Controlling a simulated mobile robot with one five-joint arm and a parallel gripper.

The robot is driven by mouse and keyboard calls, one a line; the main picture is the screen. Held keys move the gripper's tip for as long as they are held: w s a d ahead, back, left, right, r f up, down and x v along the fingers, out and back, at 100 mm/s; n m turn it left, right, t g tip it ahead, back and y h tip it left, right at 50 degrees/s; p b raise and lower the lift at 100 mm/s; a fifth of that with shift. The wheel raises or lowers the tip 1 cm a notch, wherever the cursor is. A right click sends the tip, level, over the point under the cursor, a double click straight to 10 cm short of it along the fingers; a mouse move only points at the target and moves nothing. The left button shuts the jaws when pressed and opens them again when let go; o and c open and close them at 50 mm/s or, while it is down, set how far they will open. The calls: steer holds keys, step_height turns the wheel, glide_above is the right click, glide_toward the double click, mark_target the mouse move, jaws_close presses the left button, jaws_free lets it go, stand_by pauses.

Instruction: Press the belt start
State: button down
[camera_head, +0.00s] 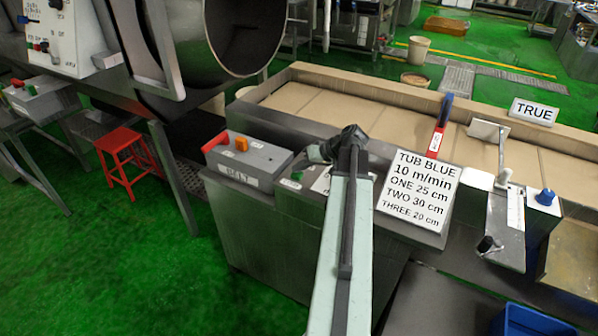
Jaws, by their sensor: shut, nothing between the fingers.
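A grey control box (248,158) stands left of my arm, with a label on its front that seems to read BELT. It carries a red part (215,142) and an orange block (241,144) on top. A small green button (297,176) sits on the steel panel just right of the box; I cannot tell which control is the belt start. My gripper (318,153) is dark, shut and empty, above the panel, near the green button and right of the box. It looks apart from the buttons. My arm hides part of the panel behind it.
A tan belt (370,115) in a steel frame runs behind. A sign (418,190) with tub distances stands right of my arm, near a red and blue stick (439,128). A blue knob (545,196) is further right. A drum (243,35) and red stool (123,160) stand left.

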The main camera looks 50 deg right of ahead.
mark_target(300, 174)
steer(key=shift+f, duration=0.1)
stand_by(0.3)
steer(key=shift+r+p, duration=0.9)
steer(key=shift+r, duration=0.05)
step_height(300, 174, up, 5)
steer(key=p, duration=0.5)
stand_by(0.4)
